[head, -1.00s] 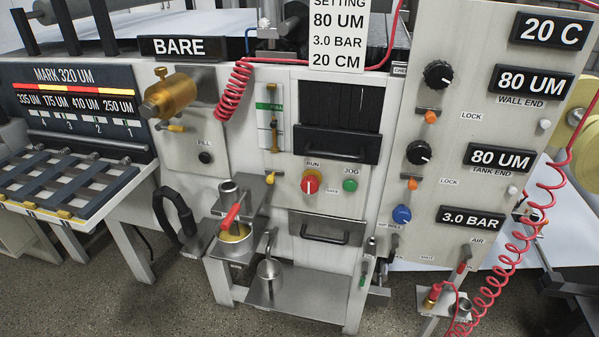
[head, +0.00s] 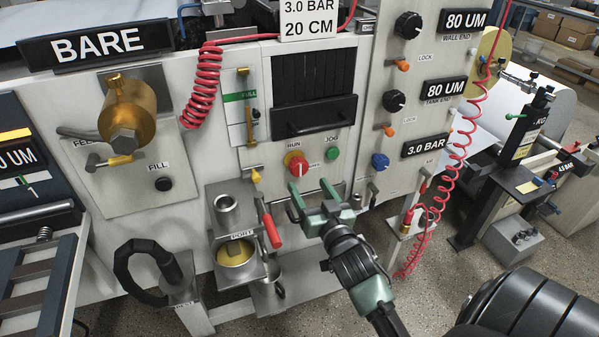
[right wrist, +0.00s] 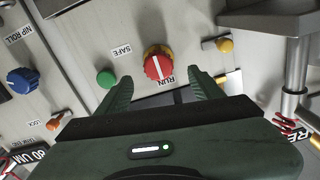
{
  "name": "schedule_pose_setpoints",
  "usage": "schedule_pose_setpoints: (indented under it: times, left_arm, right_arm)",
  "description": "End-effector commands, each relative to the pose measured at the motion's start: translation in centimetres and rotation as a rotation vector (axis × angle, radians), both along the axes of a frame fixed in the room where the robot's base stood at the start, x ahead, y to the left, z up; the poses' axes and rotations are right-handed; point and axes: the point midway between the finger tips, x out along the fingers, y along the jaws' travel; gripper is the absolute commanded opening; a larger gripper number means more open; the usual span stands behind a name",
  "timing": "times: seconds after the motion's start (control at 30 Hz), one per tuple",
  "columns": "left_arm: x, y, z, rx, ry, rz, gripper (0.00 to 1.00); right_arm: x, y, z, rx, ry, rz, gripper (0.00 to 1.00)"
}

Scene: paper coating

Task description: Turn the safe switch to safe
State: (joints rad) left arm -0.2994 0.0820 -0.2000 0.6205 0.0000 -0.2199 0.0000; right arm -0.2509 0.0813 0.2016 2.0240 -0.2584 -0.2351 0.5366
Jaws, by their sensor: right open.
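The safe switch is a round red knob with a yellow ring (head: 296,164) on the white machine panel, with the RUN label above it and the SAFE label to its lower right. In the right wrist view the knob (right wrist: 158,65) has a white bar lined up towards RUN, and the SAFE label (right wrist: 122,49) is off to one side. My right gripper (head: 309,186) is open and empty, just below and in front of the knob. In the wrist view its fingers (right wrist: 157,80) lie either side of the knob's line, apart from it. My left gripper is not in view.
A green JOG button (head: 333,153) is close right of the knob. A yellow-tipped lever (head: 256,176) is to its left. A red-handled valve (head: 269,229) stands lower left, beside my gripper. A coiled red hose (head: 457,170) hangs to the right.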

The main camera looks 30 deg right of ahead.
Motion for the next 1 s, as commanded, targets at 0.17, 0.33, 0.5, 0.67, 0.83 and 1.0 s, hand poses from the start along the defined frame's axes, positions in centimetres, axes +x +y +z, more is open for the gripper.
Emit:
schedule_pose_setpoints:
  times: [0.17, 0.33, 0.5, 0.67, 0.83, 1.0]
  left_arm:
    - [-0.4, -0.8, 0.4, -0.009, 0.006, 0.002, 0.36]
    - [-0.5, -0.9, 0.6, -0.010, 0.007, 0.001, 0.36]
    - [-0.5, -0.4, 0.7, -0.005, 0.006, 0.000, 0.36]
    - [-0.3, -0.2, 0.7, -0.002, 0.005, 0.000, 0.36]
    - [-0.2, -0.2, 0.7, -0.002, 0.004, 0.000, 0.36]
    - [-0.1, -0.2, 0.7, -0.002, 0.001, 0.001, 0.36]
  right_arm:
    - [2.8, -0.7, 0.2, -0.001, -0.002, 0.001, 0.67]
    - [5.3, -1.3, 0.1, -0.002, 0.000, 0.000, 0.67]
    - [6.7, -1.6, 0.0, -0.002, 0.001, 0.000, 0.67]
    - [7.0, -1.6, -0.1, 0.000, 0.003, 0.000, 0.67]
    - [7.0, -1.6, -0.1, -0.001, 0.002, 0.001, 0.61]
    - [7.0, -1.6, -0.1, -0.001, 0.002, 0.001, 0.14]
